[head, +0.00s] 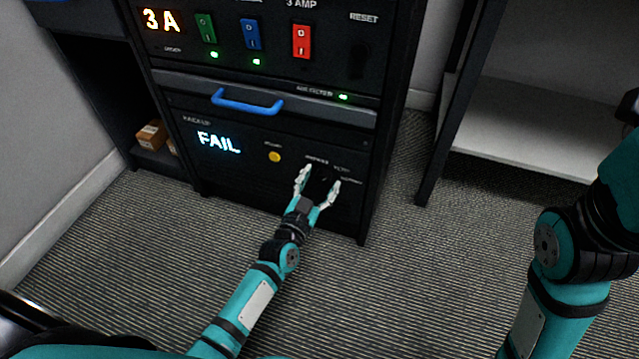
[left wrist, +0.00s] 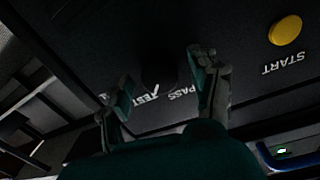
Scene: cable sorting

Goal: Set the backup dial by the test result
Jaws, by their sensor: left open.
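The dark backup dial (left wrist: 158,72) sits on the black lower panel, between the fingers of my left gripper (left wrist: 165,88) in the left wrist view. A white mark on it lies by the TEST label; PASS lettering shows beside it. In the head view my left gripper (head: 318,188) is open at the dial, with one finger on each side; I cannot tell whether they touch it. The backup display (head: 218,142) reads FAIL. The round yellow START button (head: 274,157) is left of the gripper and also shows in the left wrist view (left wrist: 285,30). My right gripper is out of view.
A blue handle (head: 247,104) crosses the drawer above the display. Higher up are green (head: 206,29), blue (head: 250,34) and red (head: 301,41) switches and a 3 A readout (head: 161,21). A white shelf (head: 535,130) stands at right. Carpet in front is clear.

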